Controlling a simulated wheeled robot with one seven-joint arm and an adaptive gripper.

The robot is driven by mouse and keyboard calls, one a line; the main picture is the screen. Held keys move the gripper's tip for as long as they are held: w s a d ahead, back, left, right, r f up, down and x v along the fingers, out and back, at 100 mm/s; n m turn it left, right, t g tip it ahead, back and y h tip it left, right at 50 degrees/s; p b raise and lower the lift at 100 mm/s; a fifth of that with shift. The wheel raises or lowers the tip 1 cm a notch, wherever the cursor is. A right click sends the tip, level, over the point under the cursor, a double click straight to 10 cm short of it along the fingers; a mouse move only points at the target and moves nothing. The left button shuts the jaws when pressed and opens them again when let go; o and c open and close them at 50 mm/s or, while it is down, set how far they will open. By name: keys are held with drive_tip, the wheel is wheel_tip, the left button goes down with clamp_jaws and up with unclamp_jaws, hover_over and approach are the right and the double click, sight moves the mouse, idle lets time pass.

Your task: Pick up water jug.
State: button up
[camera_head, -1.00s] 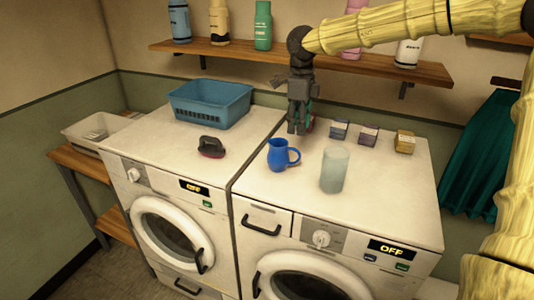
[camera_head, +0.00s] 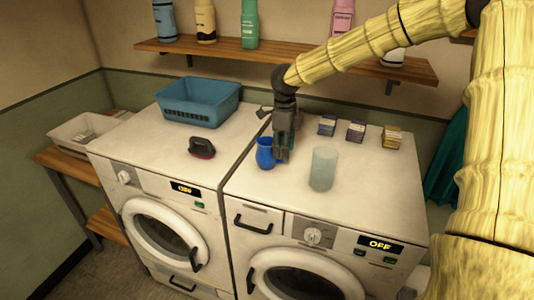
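The blue water jug (camera_head: 265,153) stands upright on top of the right washing machine (camera_head: 335,193), near its left edge. My gripper (camera_head: 281,156) points down at the jug's right side, where the handle was seen before. The fingers cover the handle, so I cannot tell whether they touch it or are around it. The gap between the fingertips is too small and dark to read.
A frosted cup (camera_head: 323,169) stands close to the right of my gripper. Several small boxes (camera_head: 356,131) sit at the back. A dark brush-like object (camera_head: 201,148) and a blue basket (camera_head: 199,101) are on the left machine. A wooden shelf (camera_head: 285,62) with bottles hangs above.

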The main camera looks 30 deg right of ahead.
drive_tip(key=shift+s+d+f, duration=0.1)
drive_tip(key=shift+s+f, duration=0.1)
drive_tip(key=shift+s, duration=0.15)
drive_tip(key=shift+s+r, duration=0.25)
drive_tip(key=shift+s, duration=0.4)
drive_tip(key=shift+s+r, duration=0.2)
drive_tip(key=shift+s, duration=0.4)
drive_tip(key=shift+w+f, duration=0.35)
drive_tip(key=shift+w, duration=0.2)
drive_tip(key=shift+w+f, duration=0.3)
drive_tip(key=shift+w, duration=0.2)
drive_tip(key=c, duration=0.8)
drive_tip(key=shift+s+r, duration=0.4)
drive_tip(key=shift+s, duration=0.1)
clamp_jaws()
drive_tip(key=shift+w+f, duration=0.2)
drive_tip(key=shift+w, duration=0.1)
drive_tip(key=shift+s+r, duration=0.2)
drive_tip(key=shift+r, duration=0.2)
drive_tip(key=shift+w+r+b, duration=0.1)
drive_tip(key=shift+r+b, duration=0.75)
drive_tip(key=shift+r, duration=0.25)
drive_tip(key=s+a+r+b, duration=0.2)
drive_tip(key=s, duration=1.3)
drive_tip(key=shift+s+b, duration=0.3)
drive_tip(key=shift+s, duration=0.05)
drive_tip(key=shift+s, duration=0.15)
